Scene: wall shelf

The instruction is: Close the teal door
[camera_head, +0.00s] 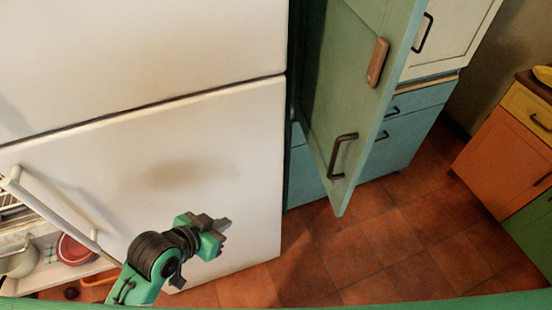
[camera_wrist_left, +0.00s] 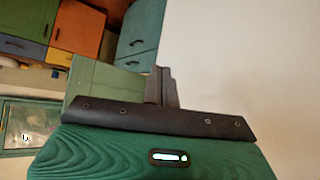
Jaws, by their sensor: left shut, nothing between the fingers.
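The teal door (camera_head: 330,100) stands swung open at the upper middle of the head view, its lower corner jutting out over the tiled floor. It has a dark pull handle (camera_head: 343,153) low down and a brown handle (camera_head: 377,62) higher up. My left gripper (camera_head: 226,225) is shut and empty, in front of the white panel, left of and apart from the door. In the left wrist view its closed fingers (camera_wrist_left: 161,88) point away over the palm. A green panel (camera_wrist_left: 100,82) shows left of them there; I cannot tell whether it is the door.
A large white panel (camera_head: 200,160) with a long white handle (camera_head: 60,215) fills the left. Blue drawers (camera_head: 410,135) stand behind the door. An orange cabinet (camera_head: 500,155) is at the right. The tiled floor (camera_head: 400,245) between is clear. A red bowl (camera_head: 75,250) lies lower left.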

